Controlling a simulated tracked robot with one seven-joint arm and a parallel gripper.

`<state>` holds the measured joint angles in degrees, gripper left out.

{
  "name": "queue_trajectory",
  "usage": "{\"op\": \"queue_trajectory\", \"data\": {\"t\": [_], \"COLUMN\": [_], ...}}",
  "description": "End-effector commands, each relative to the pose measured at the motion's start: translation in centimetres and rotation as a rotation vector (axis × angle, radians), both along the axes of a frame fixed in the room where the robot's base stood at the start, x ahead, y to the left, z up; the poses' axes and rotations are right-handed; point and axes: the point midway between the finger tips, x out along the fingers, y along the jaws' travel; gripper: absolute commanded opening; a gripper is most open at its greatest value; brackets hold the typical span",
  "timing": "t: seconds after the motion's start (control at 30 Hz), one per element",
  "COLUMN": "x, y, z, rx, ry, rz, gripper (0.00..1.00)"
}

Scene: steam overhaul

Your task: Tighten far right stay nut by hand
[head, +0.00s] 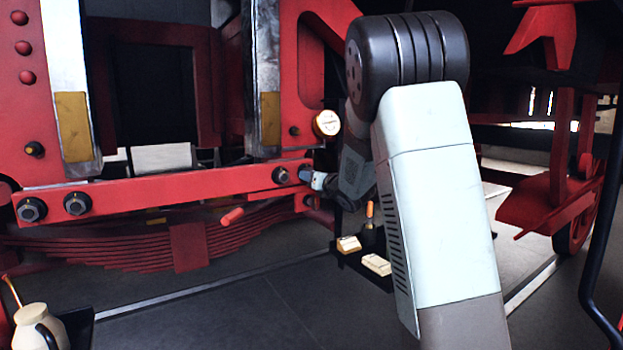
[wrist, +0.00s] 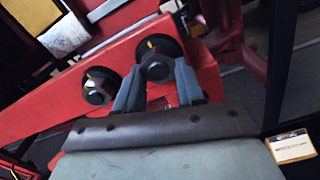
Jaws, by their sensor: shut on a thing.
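The red stay bar (head: 180,187) runs across the lower frame of the engine. Two dark hex nuts, the far left one (head: 32,209) and its neighbour (head: 77,203), sit at its left end. The inner right nut (head: 280,174) is bare; it also shows in the wrist view (wrist: 98,88). The far right stay nut (wrist: 158,58) sits at the bar's right end, with a small yellow mark on its face. My gripper (wrist: 158,72) is shut on this nut, one blue-grey finger on each side. In the head view my gripper (head: 308,176) mostly hides that nut.
A leaf spring (head: 120,247) hangs under the bar, with an orange-red handle (head: 232,216) in front of it. A dark tray (head: 347,262) with pale blocks (head: 376,264) lies below my arm. A cream oil can (head: 38,327) stands at lower left. Open floor lies in front.

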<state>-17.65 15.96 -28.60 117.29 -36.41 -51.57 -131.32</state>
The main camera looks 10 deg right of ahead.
Motion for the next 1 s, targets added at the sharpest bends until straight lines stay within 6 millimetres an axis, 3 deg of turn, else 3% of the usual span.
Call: {"op": "queue_trajectory", "data": {"t": [0.27, 0.67, 1.0], "x": [0.0, -0.03, -0.07], "y": [-0.06, 0.06, 0.06], "z": [-0.02, 0.0, 0.06], "rx": [0.0, 0.085, 0.347], "ry": [0.0, 0.027, 0.113], "rz": [-0.001, 0.0, -0.001], "gripper": [0.08, 0.08, 0.08]}}
